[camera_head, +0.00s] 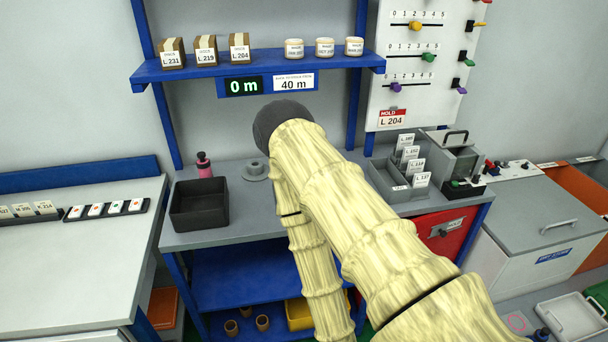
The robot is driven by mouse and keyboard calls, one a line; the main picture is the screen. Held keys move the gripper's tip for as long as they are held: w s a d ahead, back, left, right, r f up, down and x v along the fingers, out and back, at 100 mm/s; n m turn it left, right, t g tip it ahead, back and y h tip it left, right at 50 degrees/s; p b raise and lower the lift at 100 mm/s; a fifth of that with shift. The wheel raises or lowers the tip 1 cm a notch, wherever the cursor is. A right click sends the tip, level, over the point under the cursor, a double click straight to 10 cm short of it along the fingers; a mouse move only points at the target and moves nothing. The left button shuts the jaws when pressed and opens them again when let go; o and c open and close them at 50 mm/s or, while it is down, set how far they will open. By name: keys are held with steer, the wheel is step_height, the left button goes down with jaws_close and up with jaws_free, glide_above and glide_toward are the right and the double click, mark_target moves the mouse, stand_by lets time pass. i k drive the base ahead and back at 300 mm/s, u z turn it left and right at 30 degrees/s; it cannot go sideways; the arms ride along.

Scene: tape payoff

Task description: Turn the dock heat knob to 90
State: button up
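I cannot make out a knob marked as dock heat or any 90 mark. Small dark and red knobs (503,165) sit on a pale panel (521,170) at the right, too small to read. A grey machine with a black handle (452,155) stands left of them, with a small black control box (467,187) at its front. My arm, in a pale yellow cover, rises from the lower right to a dark joint and folds back down. My gripper is not in view, and the arm hides part of the bench.
A grey bench (225,230) holds a black bin (199,205), a pink bottle (204,165) and a card rack (398,180). A blue shelf (262,62) hangs above. A slider board (420,62) is on the wall. A white chest (545,222) stands right.

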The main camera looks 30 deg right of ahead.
mark_target(475, 180)
steer(key=z, duration=3.45)
steer(key=i, duration=0.7)
steer(key=u, duration=0.45)
